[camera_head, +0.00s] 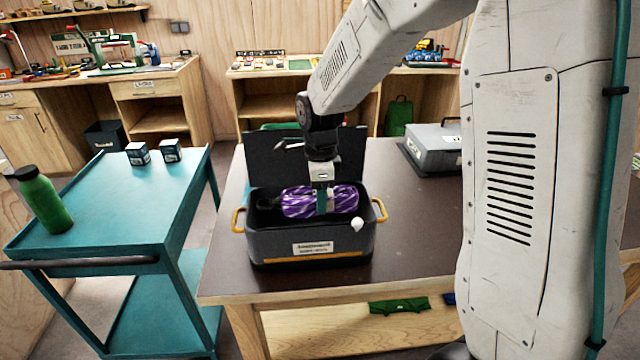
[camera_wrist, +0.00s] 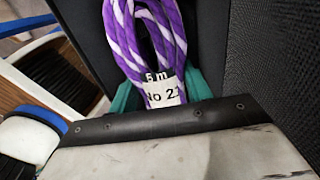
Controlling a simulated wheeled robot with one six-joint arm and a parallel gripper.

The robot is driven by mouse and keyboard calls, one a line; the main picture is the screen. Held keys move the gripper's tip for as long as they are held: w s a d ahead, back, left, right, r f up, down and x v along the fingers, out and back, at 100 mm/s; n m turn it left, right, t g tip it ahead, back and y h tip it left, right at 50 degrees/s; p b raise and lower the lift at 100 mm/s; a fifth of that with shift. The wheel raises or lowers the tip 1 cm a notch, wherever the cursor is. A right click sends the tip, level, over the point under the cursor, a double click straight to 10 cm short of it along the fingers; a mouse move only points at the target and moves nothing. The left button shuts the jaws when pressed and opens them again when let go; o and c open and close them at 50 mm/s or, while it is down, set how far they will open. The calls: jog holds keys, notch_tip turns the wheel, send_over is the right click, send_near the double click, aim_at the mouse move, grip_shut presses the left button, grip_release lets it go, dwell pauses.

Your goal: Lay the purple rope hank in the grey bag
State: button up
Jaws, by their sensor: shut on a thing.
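The purple rope hank (camera_head: 300,203) has white flecks and lies across the inside of the open dark grey bag (camera_head: 270,243). The bag stands on the brown table, its lid raised at the back and a yellow handle at each end. My gripper (camera_head: 321,203) reaches down into the bag and is shut on the hank. In the wrist view the rope hank (camera_wrist: 147,40) shows its loops and a white label band marked "5 m" and "No 21". The teal fingers of my gripper (camera_wrist: 160,92) sit on both sides of that band. The hank's underside is hidden.
A teal cart (camera_head: 110,205) with a green bottle (camera_head: 42,198) and two small dark boxes stands left of the table. A grey case (camera_head: 434,147) lies at the table's back right. The raised bag lid (camera_head: 262,155) stands behind my gripper.

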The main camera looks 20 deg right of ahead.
jog(key=shift+f, duration=5.1)
jog(key=o, duration=1.2)
jog(key=shift+r, duration=3.95)
